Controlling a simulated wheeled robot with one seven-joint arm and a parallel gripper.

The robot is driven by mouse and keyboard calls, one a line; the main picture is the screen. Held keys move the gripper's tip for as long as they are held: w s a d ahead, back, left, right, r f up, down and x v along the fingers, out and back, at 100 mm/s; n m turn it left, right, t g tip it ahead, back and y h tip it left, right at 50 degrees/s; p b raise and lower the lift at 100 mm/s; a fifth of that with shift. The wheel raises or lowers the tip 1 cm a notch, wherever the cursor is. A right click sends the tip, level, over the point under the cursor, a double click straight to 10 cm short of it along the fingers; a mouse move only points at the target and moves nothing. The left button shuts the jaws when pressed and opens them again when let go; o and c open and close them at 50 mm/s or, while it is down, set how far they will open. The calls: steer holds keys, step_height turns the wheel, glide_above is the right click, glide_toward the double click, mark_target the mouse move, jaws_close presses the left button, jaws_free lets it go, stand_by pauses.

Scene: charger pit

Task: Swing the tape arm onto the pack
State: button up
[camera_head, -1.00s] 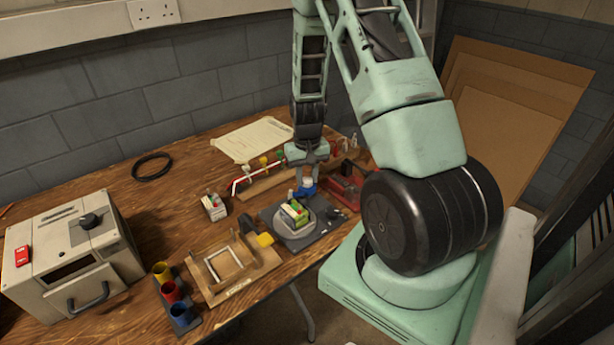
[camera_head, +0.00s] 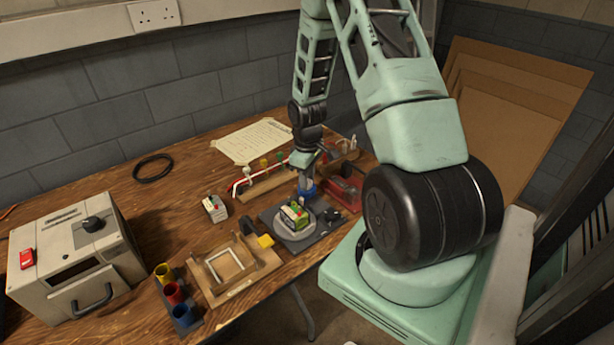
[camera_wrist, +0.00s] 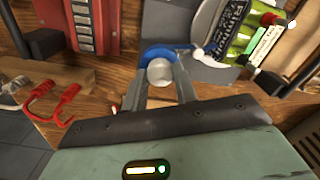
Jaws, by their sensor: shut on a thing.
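The pack (camera_head: 295,215), green with a white label, sits on a round grey turntable on a dark base. It also shows at the upper right of the wrist view (camera_wrist: 262,38). The blue part of the tape arm (camera_head: 308,189) is just behind and right of the pack. In the wrist view, a blue ring (camera_wrist: 165,51) with a pale grey knob (camera_wrist: 160,73) lies between my fingers. My gripper (camera_wrist: 160,80) is shut on the knob, beside the pack. The rest of the tape arm is mostly hidden by my gripper.
A red block (camera_head: 346,193) stands close to the right of my gripper. A wooden rack with red hooks (camera_head: 262,182) is behind. A wooden frame fixture (camera_head: 235,268), coloured cups (camera_head: 173,294) and a beige box (camera_head: 77,262) stand left. A small boxed item (camera_head: 214,208) sits left of the pack.

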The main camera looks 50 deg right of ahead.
steer(key=shift+n, duration=0.3)
steer(key=o, duration=1)
steer(key=shift+c, duration=0.2)
step_height(320, 180, up, 18)
steer(key=shift+f, duration=0.25)
